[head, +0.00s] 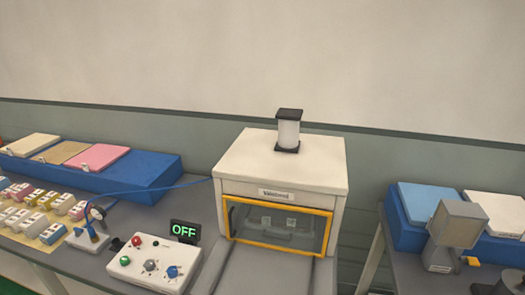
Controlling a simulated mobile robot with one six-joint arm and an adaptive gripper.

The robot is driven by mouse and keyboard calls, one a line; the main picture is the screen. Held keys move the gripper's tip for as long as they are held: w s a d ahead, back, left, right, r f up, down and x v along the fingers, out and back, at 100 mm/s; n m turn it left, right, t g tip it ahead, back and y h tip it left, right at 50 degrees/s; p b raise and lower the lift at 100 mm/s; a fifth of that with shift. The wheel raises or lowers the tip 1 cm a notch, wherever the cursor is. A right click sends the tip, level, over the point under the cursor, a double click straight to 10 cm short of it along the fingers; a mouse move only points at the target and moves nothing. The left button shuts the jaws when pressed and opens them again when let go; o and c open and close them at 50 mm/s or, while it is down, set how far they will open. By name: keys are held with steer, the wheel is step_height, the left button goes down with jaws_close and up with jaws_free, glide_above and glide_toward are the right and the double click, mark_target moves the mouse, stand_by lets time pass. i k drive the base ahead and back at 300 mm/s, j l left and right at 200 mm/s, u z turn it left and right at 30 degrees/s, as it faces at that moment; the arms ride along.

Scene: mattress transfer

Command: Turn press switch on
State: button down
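A white control box (130,274) sits on the grey table in front of the press. It carries a red button (136,241), a green button (125,261), a grey knob (150,265) and a blue knob (172,271). Which of these is the press switch I cannot tell for sure. A small black display (184,231) behind the box reads OFF in green. The white press (230,155) stands to the right of the box, with a cylinder on top and an orange-framed window (277,225). My gripper is not in view.
A blue stand (150,180) with cream, tan and pink pads is at the back left. Several small coloured blocks (40,200) lie in front of it. A second table at right holds a grey device (455,228).

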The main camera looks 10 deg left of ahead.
mark_target(136, 241)
steer(key=u, duration=1.7)
